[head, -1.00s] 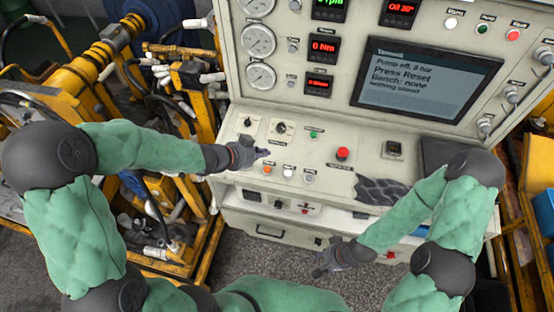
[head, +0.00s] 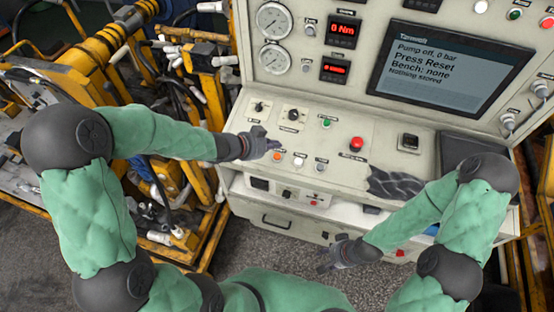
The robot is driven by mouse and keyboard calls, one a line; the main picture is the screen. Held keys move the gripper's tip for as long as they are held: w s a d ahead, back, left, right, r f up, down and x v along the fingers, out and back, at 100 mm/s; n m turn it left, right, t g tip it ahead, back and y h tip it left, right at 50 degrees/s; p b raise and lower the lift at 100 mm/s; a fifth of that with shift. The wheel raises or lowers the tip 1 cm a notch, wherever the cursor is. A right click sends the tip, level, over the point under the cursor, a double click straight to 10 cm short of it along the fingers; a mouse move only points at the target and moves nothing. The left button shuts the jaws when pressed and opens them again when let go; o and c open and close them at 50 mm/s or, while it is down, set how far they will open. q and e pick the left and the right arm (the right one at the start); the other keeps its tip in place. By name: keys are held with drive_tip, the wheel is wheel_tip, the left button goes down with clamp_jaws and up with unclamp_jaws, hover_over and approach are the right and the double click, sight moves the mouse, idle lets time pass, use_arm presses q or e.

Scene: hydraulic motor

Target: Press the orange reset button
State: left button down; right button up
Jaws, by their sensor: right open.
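The orange button (head: 279,156) sits at the left of a row of small buttons on the sloped control panel, with a white button (head: 299,161) beside it. My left gripper (head: 272,145) is just above and behind the orange button in the picture. Its fingers point right; I cannot tell whether they are apart or whether they touch the panel. My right gripper (head: 326,260) is open and empty, low in front of the console. The screen (head: 443,66) reads "Pump off, 0 bar", "Press Reset", "Bench: none".
A large red button (head: 356,144) and a green button (head: 326,123) are on the same panel. Dark gloves (head: 395,184) lie on its right part. Two knobs stand behind my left gripper. Yellow machinery (head: 85,62) fills the left side.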

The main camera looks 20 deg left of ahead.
sight(275, 158)
use_arm(q)
drive_tip(key=f, duration=0.1)
drive_tip(key=f+b, duration=0.2)
drive_tip(key=shift+w+f, duration=0.2)
drive_tip(key=shift+w, duration=0.05)
drive_tip(key=shift+w+f+b, duration=0.15)
drive_tip(key=shift+f+b, duration=0.4)
drive_tip(key=shift+b, duration=0.05)
drive_tip(key=shift+f, duration=0.1)
idle(0.7)
drive_tip(key=shift+f, duration=0.3)
drive_tip(key=shift+f+b, duration=0.4)
drive_tip(key=shift+b, duration=0.05)
idle(0.6)
drive_tip(key=shift+r, duration=0.1)
drive_tip(key=shift+r+p, duration=0.7)
drive_tip(key=shift+p, duration=0.15)
